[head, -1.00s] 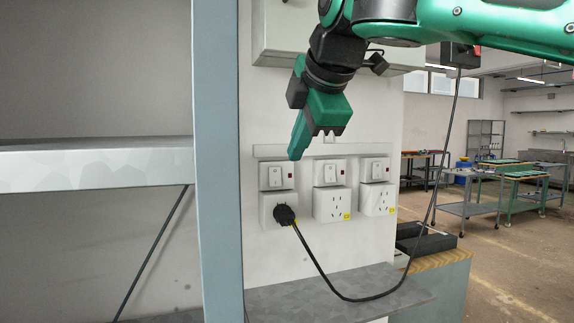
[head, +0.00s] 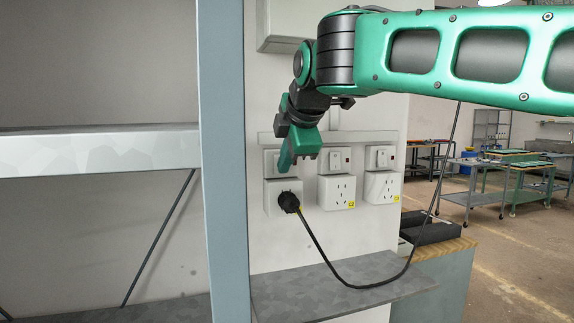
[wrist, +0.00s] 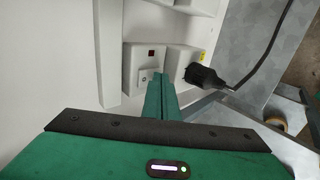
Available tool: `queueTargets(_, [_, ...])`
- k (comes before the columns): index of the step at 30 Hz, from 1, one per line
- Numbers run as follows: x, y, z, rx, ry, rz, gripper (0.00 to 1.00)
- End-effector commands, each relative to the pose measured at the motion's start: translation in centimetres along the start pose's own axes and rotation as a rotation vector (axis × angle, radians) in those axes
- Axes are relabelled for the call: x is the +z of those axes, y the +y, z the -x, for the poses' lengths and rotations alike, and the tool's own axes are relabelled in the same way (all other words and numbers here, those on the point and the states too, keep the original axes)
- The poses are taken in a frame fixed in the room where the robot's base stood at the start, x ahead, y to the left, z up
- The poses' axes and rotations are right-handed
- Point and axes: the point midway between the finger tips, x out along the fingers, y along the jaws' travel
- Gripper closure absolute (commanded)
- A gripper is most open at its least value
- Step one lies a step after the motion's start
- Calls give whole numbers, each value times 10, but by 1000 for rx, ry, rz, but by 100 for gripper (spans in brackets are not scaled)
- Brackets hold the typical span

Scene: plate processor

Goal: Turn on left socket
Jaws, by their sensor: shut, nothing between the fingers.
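The left socket (head: 274,206) is a white box on the wall with a black plug (head: 289,202) in it. Its switch plate (head: 270,160) is directly above and is partly hidden by my gripper in the head view. In the wrist view the switch plate (wrist: 139,79) shows a small rocker and a dark red indicator, and the socket box (wrist: 177,62) with the plug (wrist: 203,76) is to its right. My green gripper (head: 284,168) is shut and empty, its fingertips in front of the left switch plate. In the wrist view its fingertips (wrist: 157,78) overlap the rocker's edge; I cannot tell if they touch.
The middle socket (head: 336,191) and right socket (head: 381,187), each with a switch above, are to the right. A blue-grey post (head: 225,180) stands close on the left. A grey shelf (head: 340,285) lies below, with the black cable (head: 330,268) hanging over it.

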Motion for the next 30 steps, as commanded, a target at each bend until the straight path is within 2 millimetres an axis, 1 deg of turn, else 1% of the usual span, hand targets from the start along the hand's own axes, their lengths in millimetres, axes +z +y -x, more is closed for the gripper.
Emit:
queueTargets(20, [1,2,-4,1,-1,-1,100])
queueTargets(30, [1,14,6,10,-1,-2,100])
